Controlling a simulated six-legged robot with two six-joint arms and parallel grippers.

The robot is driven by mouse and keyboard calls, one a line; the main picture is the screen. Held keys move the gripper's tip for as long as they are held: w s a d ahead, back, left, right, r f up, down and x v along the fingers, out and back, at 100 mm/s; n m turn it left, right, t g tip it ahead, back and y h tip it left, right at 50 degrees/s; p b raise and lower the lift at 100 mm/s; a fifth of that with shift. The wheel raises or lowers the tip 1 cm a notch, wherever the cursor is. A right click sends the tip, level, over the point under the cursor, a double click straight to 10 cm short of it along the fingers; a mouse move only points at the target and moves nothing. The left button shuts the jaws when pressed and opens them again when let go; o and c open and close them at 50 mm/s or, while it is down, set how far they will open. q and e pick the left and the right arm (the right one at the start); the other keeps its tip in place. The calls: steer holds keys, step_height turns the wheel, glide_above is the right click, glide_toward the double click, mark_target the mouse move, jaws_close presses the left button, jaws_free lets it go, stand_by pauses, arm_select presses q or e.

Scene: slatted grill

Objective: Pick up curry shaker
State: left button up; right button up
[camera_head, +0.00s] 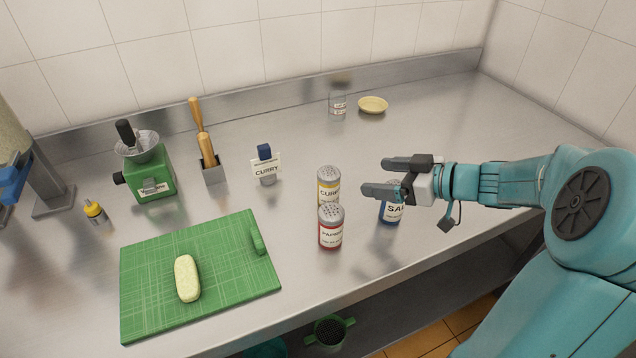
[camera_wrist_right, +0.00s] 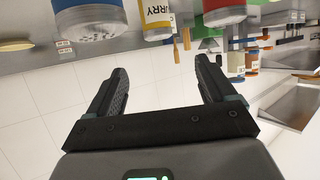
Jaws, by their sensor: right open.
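The curry shaker (camera_head: 328,186), with a yellow label and perforated metal lid, stands upright on the steel counter, directly behind the paprika shaker (camera_head: 331,228). Its yellow label also shows at the top of the right wrist view (camera_wrist_right: 157,14). My right gripper (camera_head: 374,176) is open and empty, a short way to the right of the curry shaker and apart from it. In the right wrist view its two fingers (camera_wrist_right: 160,78) are spread with nothing between them. My left gripper is not in view.
A blue salt shaker (camera_head: 390,213) stands below my right gripper, partly hidden. A curry sign holder (camera_head: 266,166) is left of the shakers. A green cutting board (camera_head: 150,315) bears a pale oblong food piece (camera_head: 187,278). The counter behind the shakers is mostly clear.

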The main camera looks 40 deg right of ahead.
mark_target(331, 172)
steer(key=b+x, duration=0.1)
steer(key=x, duration=0.9)
steer(key=shift+w+f, duration=0.5)
steer(key=shift+w, duration=0.2)
steer(key=x, duration=0.5)
steer(key=shift+r+b, duration=0.1)
steer(key=shift+b, duration=0.3)
steer(key=shift+s+r, duration=0.15)
steer(key=shift+s, duration=0.05)
steer(key=shift+w, duration=0.15)
steer(key=c, duration=1.1)
